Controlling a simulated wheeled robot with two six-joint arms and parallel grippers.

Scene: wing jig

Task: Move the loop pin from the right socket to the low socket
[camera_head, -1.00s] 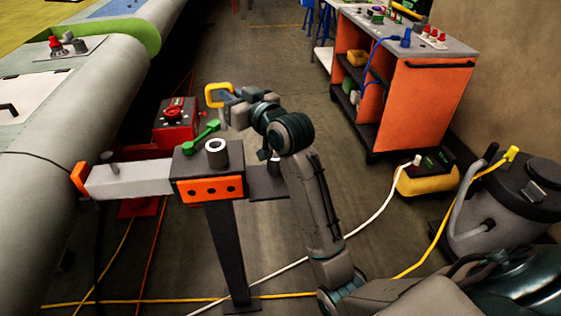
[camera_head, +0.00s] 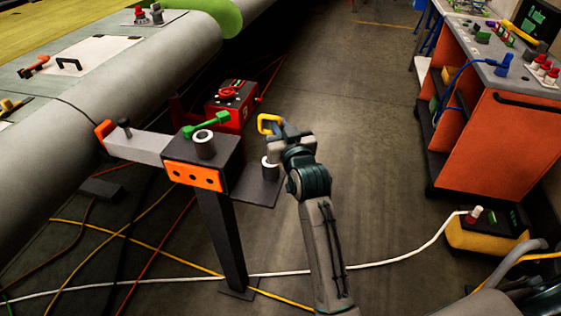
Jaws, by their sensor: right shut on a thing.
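The loop pin's yellow loop (camera_head: 268,124) is in the jaws of my right gripper (camera_head: 283,135), which is shut on it. The loop is in the air beyond and above the lower plate; its shank cannot be made out. A pale ring socket (camera_head: 204,141) stands on top of the dark jig block, with a dark bore and no pin seen in it. The low socket (camera_head: 270,167) is a short grey cylinder on the lower plate at the block's right. The gripper appears above it; the exact gap cannot be told. My left gripper is not in view.
The grey wing (camera_head: 120,75) lies at left and a red box (camera_head: 232,105) behind the jig. An orange cart (camera_head: 490,135) stands at right. Cables cross the floor.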

